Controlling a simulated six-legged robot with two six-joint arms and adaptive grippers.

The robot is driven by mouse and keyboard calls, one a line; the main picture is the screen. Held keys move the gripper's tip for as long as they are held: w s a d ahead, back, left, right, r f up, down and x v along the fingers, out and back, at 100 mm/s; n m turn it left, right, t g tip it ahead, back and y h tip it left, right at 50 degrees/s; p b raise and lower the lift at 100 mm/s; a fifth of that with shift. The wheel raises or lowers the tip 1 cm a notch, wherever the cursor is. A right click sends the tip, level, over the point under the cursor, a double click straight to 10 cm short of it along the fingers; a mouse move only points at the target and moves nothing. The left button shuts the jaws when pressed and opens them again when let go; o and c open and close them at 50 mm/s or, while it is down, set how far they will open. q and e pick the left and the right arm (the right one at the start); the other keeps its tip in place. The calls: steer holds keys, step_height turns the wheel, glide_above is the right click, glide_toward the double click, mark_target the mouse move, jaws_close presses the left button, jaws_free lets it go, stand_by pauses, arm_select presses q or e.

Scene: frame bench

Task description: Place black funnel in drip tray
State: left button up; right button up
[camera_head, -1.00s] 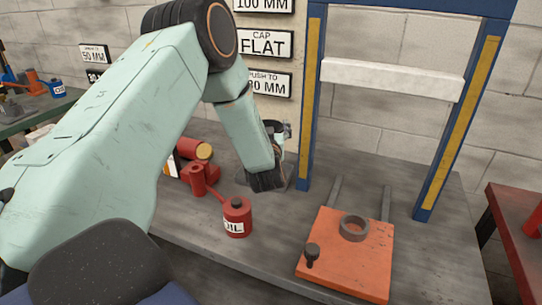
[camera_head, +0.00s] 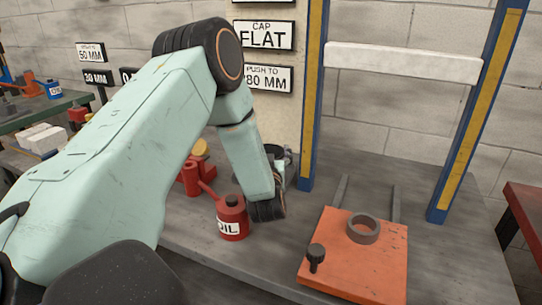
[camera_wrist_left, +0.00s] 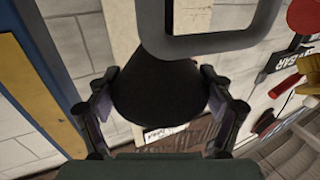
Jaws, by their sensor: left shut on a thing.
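My left gripper (camera_head: 282,168) is mostly hidden behind my forearm in the head view, low over the bench by the left blue post. In the left wrist view its two fingers (camera_wrist_left: 160,103) are shut on the black funnel (camera_wrist_left: 158,88) from both sides. The funnel tapers toward the top of that picture, where a grey rounded rim, apparently the drip tray (camera_wrist_left: 202,48), lies just beyond its narrow end. I cannot tell whether the two touch. In the head view my arm hides most of this spot. My right gripper is not in view.
A red oil can (camera_head: 231,218) stands close in front of my left wrist. A red tool (camera_head: 192,178) lies behind it. The blue press frame (camera_head: 312,100) rises to the right of the gripper. An orange plate (camera_head: 345,270) with a dark ring (camera_head: 363,229) sits at right.

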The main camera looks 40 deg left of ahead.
arm_select(q)
steer(key=shift+w+a+f, duration=0.1)
steer(key=shift+w+f, duration=0.1)
steer(key=shift+w, duration=0.15)
steer(key=shift+s+r, duration=0.2)
steer(key=shift+r, duration=0.05)
steer(key=shift+s+f, duration=0.1)
steer(key=shift+w+f, duration=0.2)
steer(key=shift+f, duration=0.35)
steer(key=shift+b, duration=0.3)
steer(key=shift+s, duration=0.15)
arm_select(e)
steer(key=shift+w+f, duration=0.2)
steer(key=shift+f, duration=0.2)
arm_select(q)
steer(key=o, duration=1.1)
